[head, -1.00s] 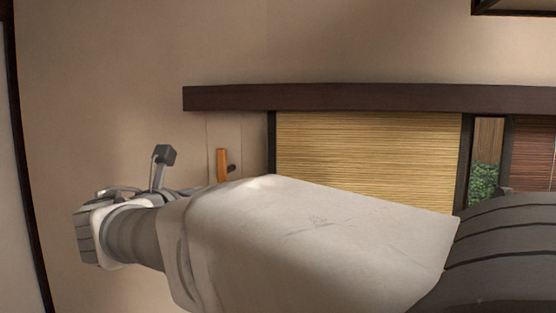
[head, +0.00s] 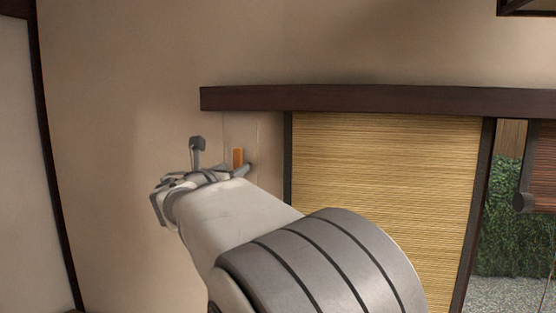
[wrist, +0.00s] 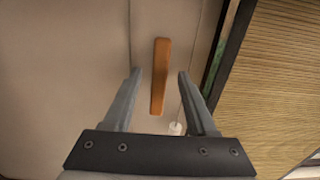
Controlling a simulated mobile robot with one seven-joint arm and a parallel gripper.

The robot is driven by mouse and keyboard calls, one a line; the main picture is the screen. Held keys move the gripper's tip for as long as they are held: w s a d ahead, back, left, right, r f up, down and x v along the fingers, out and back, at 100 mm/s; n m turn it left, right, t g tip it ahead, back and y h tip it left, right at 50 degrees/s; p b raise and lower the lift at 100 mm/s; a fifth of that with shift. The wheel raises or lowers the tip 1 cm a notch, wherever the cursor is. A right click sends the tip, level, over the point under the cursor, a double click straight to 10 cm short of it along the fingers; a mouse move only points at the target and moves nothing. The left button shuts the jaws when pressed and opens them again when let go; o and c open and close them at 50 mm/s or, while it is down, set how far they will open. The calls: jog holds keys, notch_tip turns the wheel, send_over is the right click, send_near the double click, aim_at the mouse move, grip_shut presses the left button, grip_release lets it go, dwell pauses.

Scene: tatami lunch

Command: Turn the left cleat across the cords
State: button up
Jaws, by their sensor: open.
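The left cleat is an orange-brown wooden bar (wrist: 160,76) on the beige wall. In the wrist view it stands nearly upright, leaning slightly. In the head view its upper part (head: 238,156) shows just above my gripper. My gripper (wrist: 158,74) is open, with one finger on each side of the cleat in the picture and a gap to each. I cannot tell how far the fingers are from the wall. Thin pale cords (wrist: 181,108) run up and down the wall beside the cleat. A small white knob (wrist: 176,128) hangs near its lower end.
A yellow bamboo blind (head: 385,200) in a dark frame is right of the cleat. A dark beam (head: 380,100) runs above. The wall (head: 110,150) to the left is bare. Farther right are a reddish blind (head: 540,175) and a hedge (head: 500,220).

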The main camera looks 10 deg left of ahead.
aim_at(237, 166)
jog(key=shift+w+d+p, duration=0.15)
jog(key=shift+w+p, duration=0.05)
jog(key=shift+w, duration=0.85)
jog(key=shift+w+d+p, duration=0.15)
jog(key=shift+w+p, duration=0.05)
jog(key=shift+w, duration=0.8)
jog(key=shift+c, duration=0.3)
grip_shut()
